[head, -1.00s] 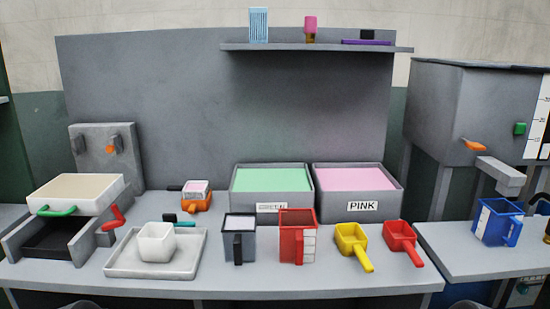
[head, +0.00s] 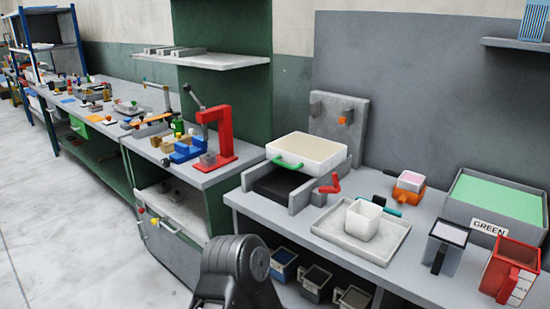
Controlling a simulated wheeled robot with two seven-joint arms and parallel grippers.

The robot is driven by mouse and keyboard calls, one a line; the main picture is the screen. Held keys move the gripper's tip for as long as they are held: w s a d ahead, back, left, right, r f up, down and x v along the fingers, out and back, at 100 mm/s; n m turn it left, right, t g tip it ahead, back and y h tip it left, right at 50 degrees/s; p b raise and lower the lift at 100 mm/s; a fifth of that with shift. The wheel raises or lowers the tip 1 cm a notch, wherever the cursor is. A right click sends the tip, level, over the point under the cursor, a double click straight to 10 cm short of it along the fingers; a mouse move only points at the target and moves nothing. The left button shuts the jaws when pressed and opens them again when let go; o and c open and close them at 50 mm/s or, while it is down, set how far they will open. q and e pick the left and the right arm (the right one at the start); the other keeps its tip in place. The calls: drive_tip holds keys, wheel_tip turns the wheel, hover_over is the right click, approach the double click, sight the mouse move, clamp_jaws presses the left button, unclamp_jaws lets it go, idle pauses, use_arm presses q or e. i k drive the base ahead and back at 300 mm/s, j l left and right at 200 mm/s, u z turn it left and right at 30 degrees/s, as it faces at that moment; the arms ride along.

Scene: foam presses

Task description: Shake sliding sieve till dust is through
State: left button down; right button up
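The sliding sieve (head: 310,153) is a cream-coloured tray with a green handle (head: 287,162) on its front. It sits across grey side rails above a dark opening (head: 277,187). A red lever (head: 330,184) stands at the right of the rails. The sieve's inside looks pale and even, and I cannot tell how much dust lies in it. A dark part of my own arm shows at the bottom centre, apart from the sieve. No gripper fingers are in view.
A white cup (head: 362,220) stands in a pale tray (head: 392,240) right of the sieve. A grey jug (head: 445,247), a red jug (head: 510,270) and a green-filled bin (head: 498,197) stand further right. A red press (head: 217,135) stands on the left bench. Floor at left is clear.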

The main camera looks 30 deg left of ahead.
sight(315, 156)
drive_tip(key=u, duration=0.95)
